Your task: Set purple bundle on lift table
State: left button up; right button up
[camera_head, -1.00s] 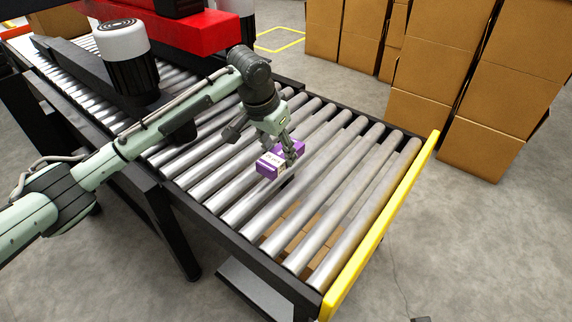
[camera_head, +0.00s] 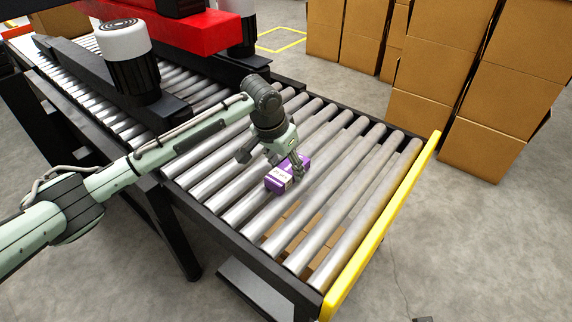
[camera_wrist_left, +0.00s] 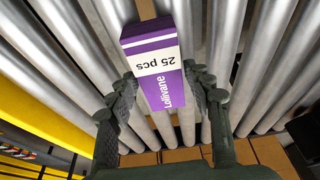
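The purple bundle (camera_head: 278,180) is a small purple box with a white label band. In the left wrist view the bundle (camera_wrist_left: 157,62) shows "25 pcs" and "Lollivane" on its label. My left gripper (camera_head: 298,167) is over the roller conveyor, with its fingers on both sides of the bundle. In the wrist view the fingertips (camera_wrist_left: 160,78) press close to its two sides, so it looks gripped. A dark shadow on the rollers suggests that the bundle hangs a little above them. My right gripper is not in view. I cannot make out a lift table for certain.
The roller conveyor (camera_head: 330,178) ends at a yellow end bar (camera_head: 383,226). A dark low plate (camera_head: 262,290) sits below its near side. Stacked cardboard boxes (camera_head: 490,100) stand behind at the right. Red and black machine parts (camera_head: 180,40) overhang the conveyor's far left. Grey floor at right is open.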

pick_arm(q)
jog(key=shift+o, duration=0.7)
jog(key=shift+r, duration=0.15)
